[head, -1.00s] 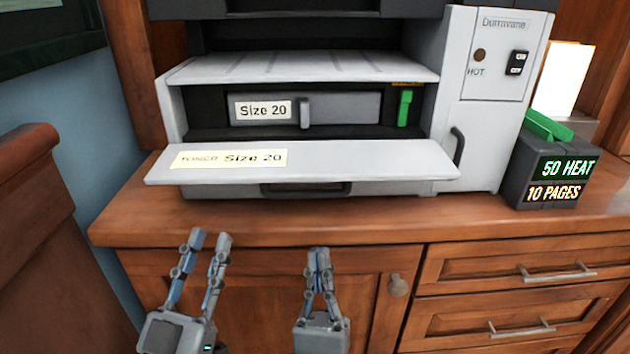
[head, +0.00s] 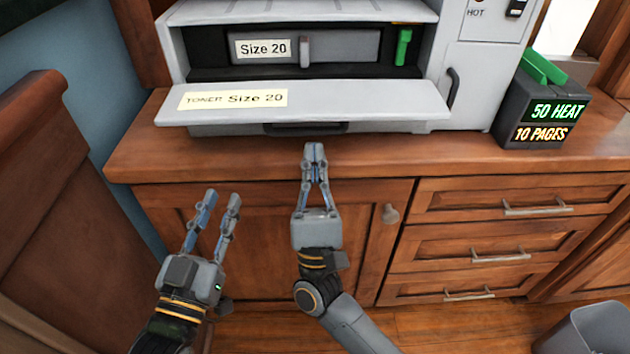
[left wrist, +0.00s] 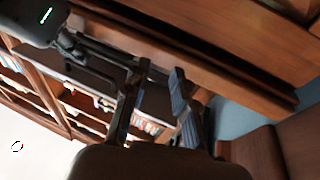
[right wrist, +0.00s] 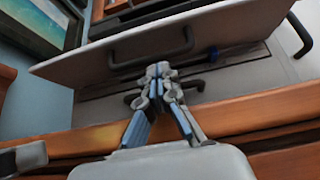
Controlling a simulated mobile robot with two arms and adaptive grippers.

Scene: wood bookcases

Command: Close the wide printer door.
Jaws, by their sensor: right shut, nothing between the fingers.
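The wide printer door (head: 330,105) is a white panel labelled "TONER Size 20". It is folded down and open on the front of the printer (head: 470,70), and its underside (right wrist: 215,35) shows in the right wrist view. Behind it is a "Size 20" toner unit (head: 340,48) with a green lever (head: 403,46). My right gripper (head: 315,148) is shut and empty, in front of and below the door, apart from it in the head view. My left gripper (head: 224,196) is open and empty, lower and to the left, in front of the cabinet.
The wooden counter (head: 400,155) has a clear strip in front of the printer. Drawers with handles (head: 500,255) are below, and a grey bin (head: 590,330) is at lower right.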

